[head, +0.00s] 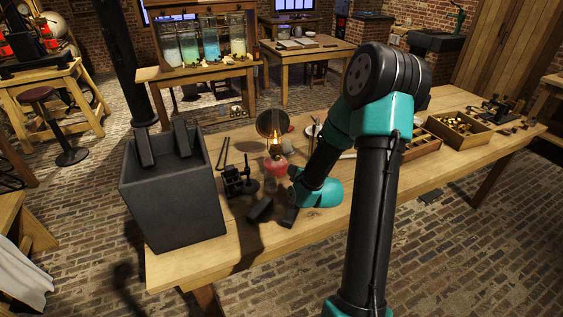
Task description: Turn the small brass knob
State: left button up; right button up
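A lit oil lamp with a red reservoir (276,167) stands on the wooden table, its flame above a brass-coloured burner. I cannot make out a small brass knob clearly; it is too small to tell or hidden. My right gripper (275,213) is low over the table in front of the lamp, its dark fingers apart with nothing visible between them. My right wrist is close beside the lamp's lower right. My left gripper (164,145) appears at the left as two dark fingers, apart and empty, on a large grey block-like body well left of the lamp.
A dark metal stand (237,182) is left of the lamp. A round mirror (271,122) is behind it. Wooden trays of small parts (459,128) stand at the table's right. My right arm hides part of the tabletop. Jars of coloured liquid (210,43) stand on a table behind.

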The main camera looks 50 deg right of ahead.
aim_at(278, 158)
jog(key=shift+s+d+f+m+t+y, duration=0.4)
jog(key=shift+s+f+m+y, duration=0.15)
jog(key=shift+m, duration=0.35)
jog(key=shift+w, duration=0.15)
jog(key=x, duration=1.7)
jog(key=shift+w, duration=0.1)
grip_shut()
